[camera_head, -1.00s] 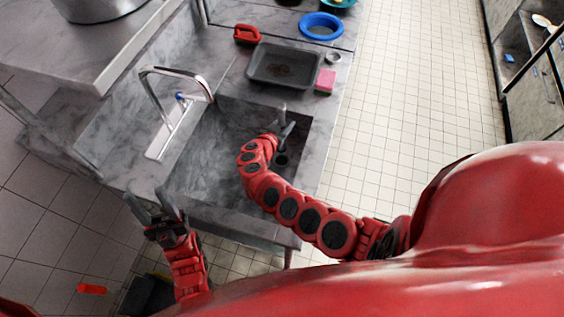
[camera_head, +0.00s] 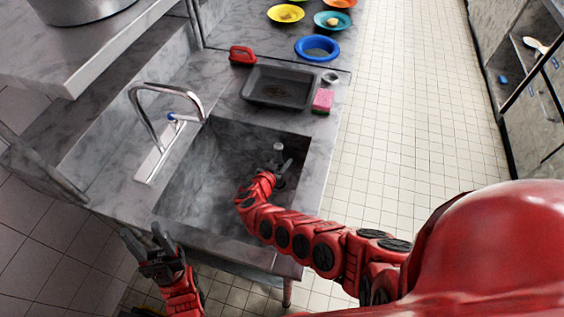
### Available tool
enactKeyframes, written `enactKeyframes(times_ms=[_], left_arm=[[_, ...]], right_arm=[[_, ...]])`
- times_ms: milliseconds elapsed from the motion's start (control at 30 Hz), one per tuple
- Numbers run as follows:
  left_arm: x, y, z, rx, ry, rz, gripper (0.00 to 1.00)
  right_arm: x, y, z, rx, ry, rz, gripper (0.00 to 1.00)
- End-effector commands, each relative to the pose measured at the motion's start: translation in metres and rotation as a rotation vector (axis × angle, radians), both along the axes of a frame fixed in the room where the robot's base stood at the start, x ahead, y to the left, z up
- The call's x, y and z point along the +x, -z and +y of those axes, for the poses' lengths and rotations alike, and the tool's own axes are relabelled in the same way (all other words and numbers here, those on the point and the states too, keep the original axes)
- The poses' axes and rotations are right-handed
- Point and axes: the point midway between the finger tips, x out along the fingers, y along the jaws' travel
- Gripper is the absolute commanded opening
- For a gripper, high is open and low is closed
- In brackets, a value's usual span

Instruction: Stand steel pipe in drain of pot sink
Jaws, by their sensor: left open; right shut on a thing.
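The pot sink (camera_head: 205,180) is a deep grey basin in the counter. My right arm reaches into it. My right gripper (camera_head: 282,168) is low in the basin on its right side, shut on the steel pipe (camera_head: 278,147). The pipe's light upper end shows above the fingers and looks about upright. Its lower end is hidden by the gripper, and the drain is not visible, so I cannot tell if the pipe is in it. My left gripper (camera_head: 147,243) is open and empty, outside the sink's front left corner.
A chrome faucet (camera_head: 136,98) arches at the sink's left. Behind the sink are a grey tray (camera_head: 278,103), a pink sponge (camera_head: 323,100), a red-handled item (camera_head: 242,54) and a blue bowl (camera_head: 317,42). More coloured bowls stand farther back. Tiled floor lies open at right.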

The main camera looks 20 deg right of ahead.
Motion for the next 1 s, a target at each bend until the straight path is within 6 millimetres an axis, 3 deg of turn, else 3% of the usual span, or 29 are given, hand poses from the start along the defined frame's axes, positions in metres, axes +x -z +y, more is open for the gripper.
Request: enactKeyframes(times_ms=[67, 100, 233, 633, 1000], left_arm=[[0.0, 0.004, 0.0, 0.0, 0.0, 0.0, 0.5], [0.0, 0.003, 0.0, 0.0, 0.0, 0.0, 0.5], [0.0, 0.002, 0.0, 0.0, 0.0, 0.0, 0.5], [0.0, -0.007, 0.0, 0.0, 0.0, 0.0, 0.5], [0.0, -0.062, 0.0, 0.0, 0.0, 0.0, 0.5]], right_arm=[[0.0, 0.004, 0.0, -0.001, 0.0, -0.001, 0.0], [0.0, 0.003, 0.0, 0.0, 0.0, -0.001, 0.49], [0.0, 0.002, 0.0, 0.001, 0.0, -0.001, 0.73], [-0.003, -0.005, 0.002, 0.0, -0.002, 0.002, 0.74], [-0.056, -0.037, 0.052, 0.002, -0.001, 0.005, 0.74]])
